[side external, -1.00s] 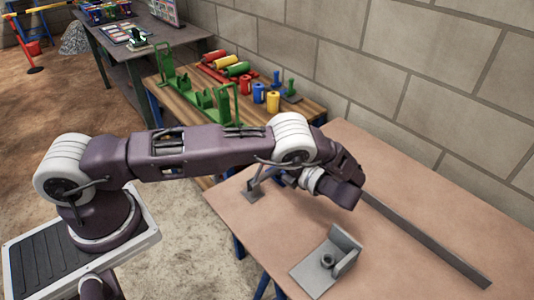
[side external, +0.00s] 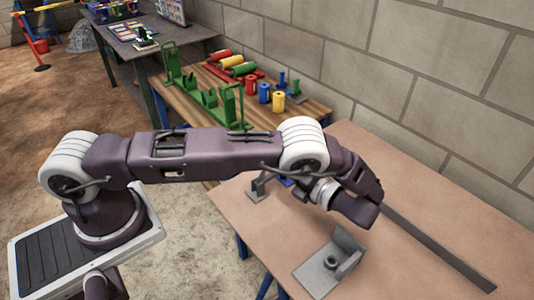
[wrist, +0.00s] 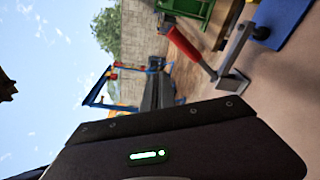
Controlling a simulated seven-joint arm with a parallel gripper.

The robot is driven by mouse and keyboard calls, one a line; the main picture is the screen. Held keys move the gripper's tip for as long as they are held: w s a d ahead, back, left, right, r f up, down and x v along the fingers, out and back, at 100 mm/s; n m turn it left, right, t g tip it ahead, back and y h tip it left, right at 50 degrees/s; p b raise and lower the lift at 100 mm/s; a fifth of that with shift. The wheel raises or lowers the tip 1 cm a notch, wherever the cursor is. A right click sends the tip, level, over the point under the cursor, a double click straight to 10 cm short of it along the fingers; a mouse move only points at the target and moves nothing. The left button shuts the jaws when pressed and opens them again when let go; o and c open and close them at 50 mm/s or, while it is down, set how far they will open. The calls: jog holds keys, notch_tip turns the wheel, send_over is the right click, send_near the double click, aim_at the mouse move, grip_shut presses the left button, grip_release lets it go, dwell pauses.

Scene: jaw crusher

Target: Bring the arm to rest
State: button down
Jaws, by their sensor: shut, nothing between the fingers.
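My arm (side external: 215,150) stretches level from its base on the left to a bent wrist over the bench in the side view. My gripper (side external: 322,191) hangs at the wrist, partly hidden by the arm, and holds nothing. Its fingertips cannot be made out. In the wrist view its dark body (wrist: 190,145) with a green light fills the bottom. It appears clear of the bench top.
A bench (side external: 425,205) carries a grey angled bracket (side external: 330,265), a long grey bar (side external: 440,248) and a small grey bracket (side external: 257,187). A red-handled lever (wrist: 190,50) shows in the wrist view. A block wall (side external: 440,70) runs behind. Green racks (side external: 200,90) stand on another bench.

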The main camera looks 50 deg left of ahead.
jog(key=s+r+n+h, duration=0.3)
jog(key=r+n+h, duration=0.2)
jog(key=r+n, duration=0.3)
jog(key=s+r+n+h, duration=0.3)
jog(key=r+n+h, duration=0.3)
jog(key=r, duration=0.5)
jog(key=s+d+r+n+t+h, duration=0.1)
jog(key=s+r+n+t+h, duration=0.1)
jog(key=s+n, duration=0.6)
jog(key=s+d+r+n+t+h, duration=0.1)
jog(key=s+r+n+t+h, duration=0.1)
jog(key=s+n+t+h, duration=0.2)
jog(key=shift+s+r+n+t, duration=0.3)
jog(key=shift+s+n+t, duration=0.6)
jog(key=shift+s+n, duration=1.3)
jog(key=shift+s+m, duration=0.3)
